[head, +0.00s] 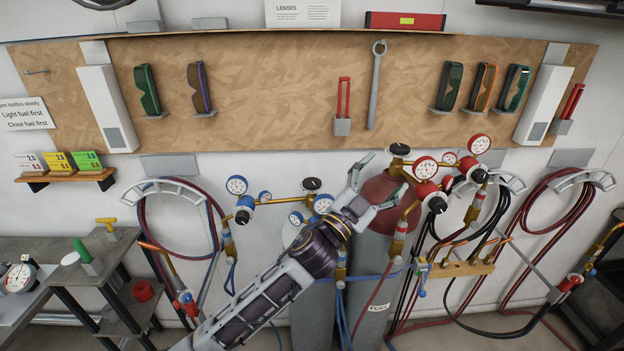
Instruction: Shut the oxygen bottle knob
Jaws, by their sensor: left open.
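The oxygen bottle (289,236) is a pale cylinder left of centre, mostly hidden behind my left arm. Its black knob (312,184) sits on top of a brass valve with blue-rimmed gauges. My left gripper (386,178) comes in from below, with its two fingers spread apart and nothing between them. In the picture it is to the right of the oxygen knob and in front of the red-topped fuel bottle (376,194), just below the fuel bottle's black knob (400,149). I cannot tell whether a finger touches the fuel bottle. My right gripper is out of view.
Red gauges (426,167) and a fuel regulator stand right of the gripper. Coiled hoses (150,200) hang on wall hooks on both sides. A wooden board (270,90) holds goggles and tools above. A dark shelf unit (115,290) stands at lower left.

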